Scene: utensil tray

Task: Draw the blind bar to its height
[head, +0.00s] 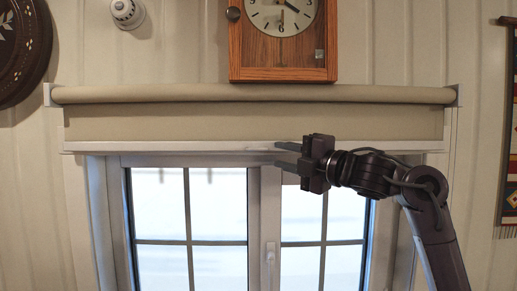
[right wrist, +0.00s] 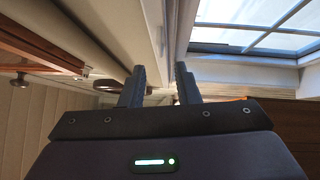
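The blind bar (head: 180,146) is a long, pale, level strip along the lower edge of the beige blind cloth (head: 200,121), across the top of the window. My right gripper (head: 287,154) is in front of the bar, right of its middle. Its fingers point left and are apart, one overlapping the bar and one just below it. In the right wrist view the open fingers (right wrist: 160,82) have the pale bar (right wrist: 154,25) running toward the gap between them. I cannot tell whether they touch it. My left gripper is out of view.
The blind's roller (head: 250,94) runs above the cloth. A wooden clock (head: 250,50) hangs just above it. The window (head: 190,220) with a white frame and handle (head: 270,254) lies below. A patterned hanging (head: 510,150) is at the far right.

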